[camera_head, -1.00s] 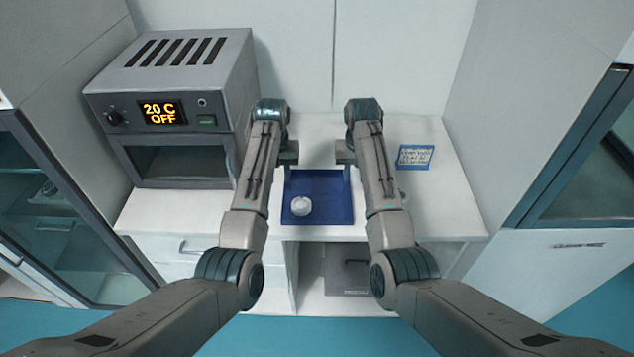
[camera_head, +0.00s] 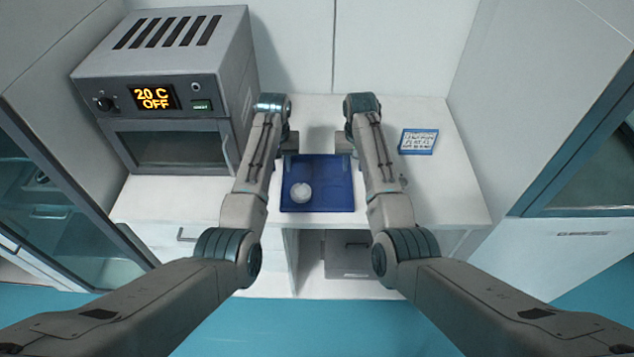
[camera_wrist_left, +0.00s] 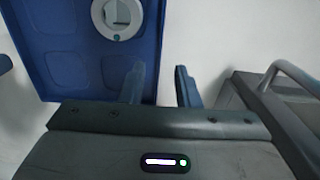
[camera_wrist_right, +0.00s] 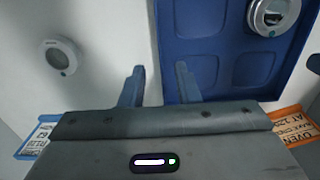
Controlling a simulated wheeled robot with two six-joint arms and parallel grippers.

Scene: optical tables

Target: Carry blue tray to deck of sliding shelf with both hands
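The blue tray (camera_head: 335,195) lies on the white counter, with a round white-lidded object (camera_head: 301,192) in its left part. My left gripper (camera_head: 291,152) is at the tray's left side. In the left wrist view its fingers (camera_wrist_left: 160,82) are apart, one on each side of the tray's rim. My right gripper (camera_head: 344,152) is at the tray's right side. In the right wrist view its fingers (camera_wrist_right: 158,82) are also apart, with the rim between them. Gaps show beside the rim in both wrist views. I cannot identify the sliding shelf in any view.
A grey oven (camera_head: 170,95) reading "20 C OFF" stands left on the counter (camera_head: 455,195). A blue-edged sign (camera_head: 418,141) is at the right. A small round object (camera_wrist_right: 60,57) is on the counter beside the tray. A grey panel (camera_head: 348,253) shows below the counter.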

